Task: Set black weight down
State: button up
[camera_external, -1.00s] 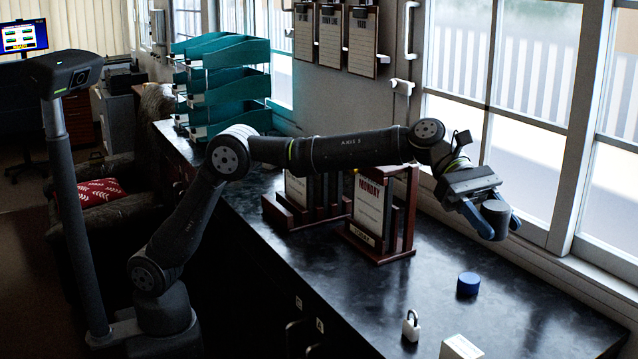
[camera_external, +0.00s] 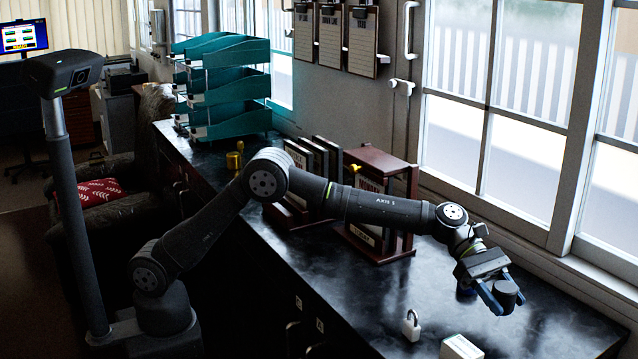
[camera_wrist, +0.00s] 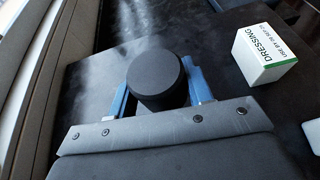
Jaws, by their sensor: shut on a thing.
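The black weight (camera_external: 508,295) is a short dark cylinder. My gripper (camera_external: 496,297) has its blue fingers shut around it, over the front right part of the dark counter (camera_external: 560,312). In the wrist view the black weight (camera_wrist: 157,80) sits between the two blue fingers, its round top facing the camera. I cannot tell whether its underside touches the counter.
A white padlock (camera_external: 411,326) and a white dressing box (camera_external: 461,347) stand near the counter's front edge; the box (camera_wrist: 265,53) shows right of the weight in the wrist view. Wooden frames (camera_external: 385,215) stand behind my arm. The window wall bounds the right side.

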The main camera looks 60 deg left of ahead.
aim_at(501, 326)
jog(key=shift+w+a+f, duration=0.15)
jog(key=shift+w+f, duration=0.5)
jog(key=shift+w, duration=0.35)
jog(key=shift+f, duration=1.85)
jog(key=shift+f, duration=0.2)
jog(key=o, duration=1.3)
jog(key=shift+a+r, duration=0.1)
jog(key=shift+r, duration=0.15)
jog(key=v, duration=0.2)
jog(key=shift+a+r, duration=0.15)
jog(key=shift+a, duration=0.2)
notch_tip(501, 326, up, 7)
jog(key=shift+f, duration=0.1)
